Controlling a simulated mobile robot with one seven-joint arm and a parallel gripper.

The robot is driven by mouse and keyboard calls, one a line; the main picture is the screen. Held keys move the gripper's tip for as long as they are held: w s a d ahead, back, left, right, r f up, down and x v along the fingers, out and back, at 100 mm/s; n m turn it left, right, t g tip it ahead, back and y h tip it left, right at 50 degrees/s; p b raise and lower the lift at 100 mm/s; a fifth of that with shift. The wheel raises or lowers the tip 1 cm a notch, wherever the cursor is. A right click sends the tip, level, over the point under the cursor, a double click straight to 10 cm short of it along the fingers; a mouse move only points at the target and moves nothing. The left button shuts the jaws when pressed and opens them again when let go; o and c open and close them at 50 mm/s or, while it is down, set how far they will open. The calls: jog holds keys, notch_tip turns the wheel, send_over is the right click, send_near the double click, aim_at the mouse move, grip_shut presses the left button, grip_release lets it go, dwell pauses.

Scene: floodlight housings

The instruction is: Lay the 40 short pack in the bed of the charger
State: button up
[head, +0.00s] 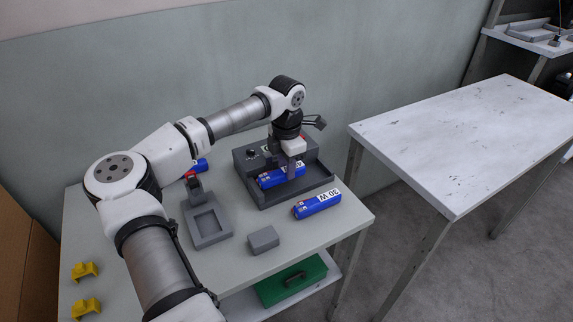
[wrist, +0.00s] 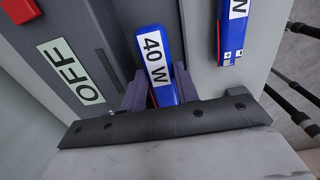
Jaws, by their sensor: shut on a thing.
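The blue pack marked 40 W (wrist: 157,62) is held between the two fingers of my gripper (wrist: 160,88). In the head view the held blue pack (head: 268,181) lies level inside the outline of the dark grey charger (head: 314,190), along its bed. I cannot tell whether it touches the bed floor. The charger's grey face with an OFF label (wrist: 70,72) and a red part (wrist: 20,10) shows at the left in the wrist view. My gripper (head: 289,175) hides part of the pack in the head view.
A blue 30 W pack (head: 317,204) lies on the table right of the charger. A grey holder (head: 208,226), a grey block (head: 263,240) and yellow brackets (head: 86,271) stand on the table (head: 150,250). Another blue item (head: 201,165) is partly hidden. A bare white table (head: 465,135) stands right.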

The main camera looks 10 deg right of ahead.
jog(key=shift+f+b, duration=1.05)
jog(key=shift+f, duration=0.4)
dwell(0.5)
jog(key=o, duration=1.2)
jog(key=shift+r, duration=0.1)
